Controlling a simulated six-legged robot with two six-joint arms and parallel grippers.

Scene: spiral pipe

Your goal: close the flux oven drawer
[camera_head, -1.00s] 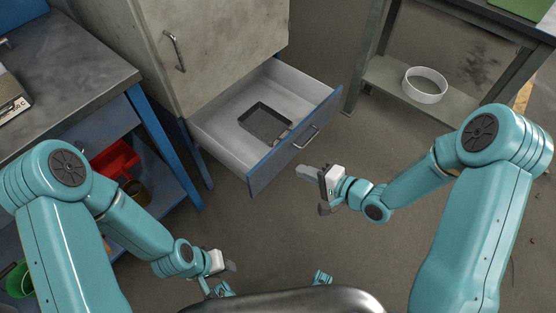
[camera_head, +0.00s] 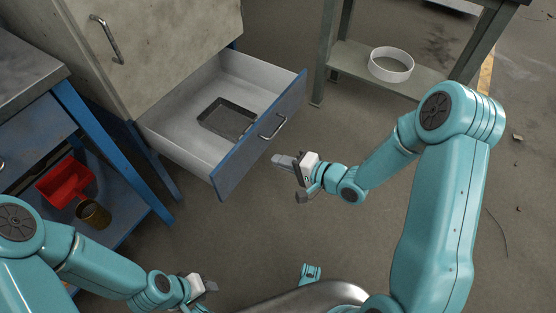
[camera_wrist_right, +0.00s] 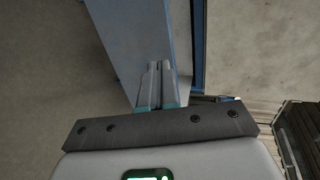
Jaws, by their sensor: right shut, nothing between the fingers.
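The drawer (camera_head: 165,130) stands pulled out of the beige cabinet. It has pale inner walls, a blue front (camera_head: 235,162) and a metal bar handle (camera_head: 272,125). My right gripper (camera_head: 278,160) is shut and empty, just outside the drawer front and below the handle in the picture. In the right wrist view its fingers (camera_wrist_right: 158,85) are together, with the blue-grey drawer panel (camera_wrist_right: 135,35) beyond them. Whether they touch it I cannot tell. My left gripper (camera_head: 208,286) is low in the head view, away from the drawer; its jaws are too small to judge.
A dark tray (camera_head: 227,118) lies inside the drawer. The cabinet (camera_head: 160,40) rises behind it. A blue-legged workbench with a red bin (camera_head: 66,181) stands left. Floor in front is clear.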

